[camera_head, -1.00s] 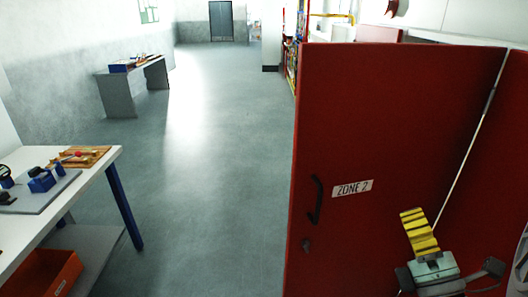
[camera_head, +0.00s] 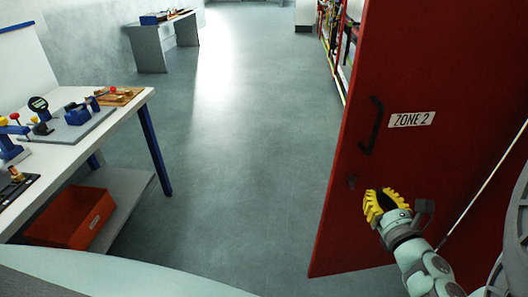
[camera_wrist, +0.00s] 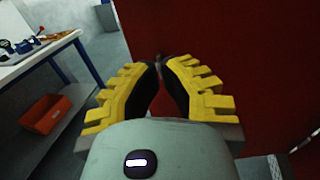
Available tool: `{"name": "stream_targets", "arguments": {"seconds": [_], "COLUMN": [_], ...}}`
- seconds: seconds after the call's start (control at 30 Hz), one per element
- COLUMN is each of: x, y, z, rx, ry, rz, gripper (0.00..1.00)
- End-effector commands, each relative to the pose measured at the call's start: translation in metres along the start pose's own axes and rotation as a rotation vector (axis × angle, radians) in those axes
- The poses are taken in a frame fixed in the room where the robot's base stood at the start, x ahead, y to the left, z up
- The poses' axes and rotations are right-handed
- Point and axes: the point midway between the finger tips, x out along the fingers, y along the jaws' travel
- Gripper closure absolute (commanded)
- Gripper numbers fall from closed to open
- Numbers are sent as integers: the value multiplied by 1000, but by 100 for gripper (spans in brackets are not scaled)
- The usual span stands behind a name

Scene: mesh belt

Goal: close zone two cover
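The zone two cover is a tall red panel (camera_head: 440,75) on the right in the head view, standing out from the machine into the aisle. My gripper (camera_head: 374,207), with yellow ribbed fingers, is in front of the panel, below and right of the handle. In the wrist view my gripper (camera_wrist: 161,62) has its fingertips together or nearly so, with nothing between them. The red panel (camera_wrist: 240,50) fills the right of that view.
A white workbench (camera_head: 110,125) with blue legs stands at the left, with an orange bin (camera_head: 70,217) on its lower shelf. A grey table (camera_head: 150,57) stands farther back. The grey floor (camera_head: 235,150) between bench and cover is clear.

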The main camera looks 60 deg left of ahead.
Motion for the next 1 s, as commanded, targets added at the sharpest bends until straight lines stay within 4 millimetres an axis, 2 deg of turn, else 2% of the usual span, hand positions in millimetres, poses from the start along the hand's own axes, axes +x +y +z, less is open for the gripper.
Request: {"name": "stream_targets", "arguments": {"seconds": [0.03,0.43,0.7,1.0], "x": [10,62,86,98], "y": [3,4,1,1], "z": [6,5,3,1], "rx": [2,3,3,1], "ry": [-3,-4,-3,-2], "rz": [10,10,3,3], "gripper": [100,100,100,100]}}
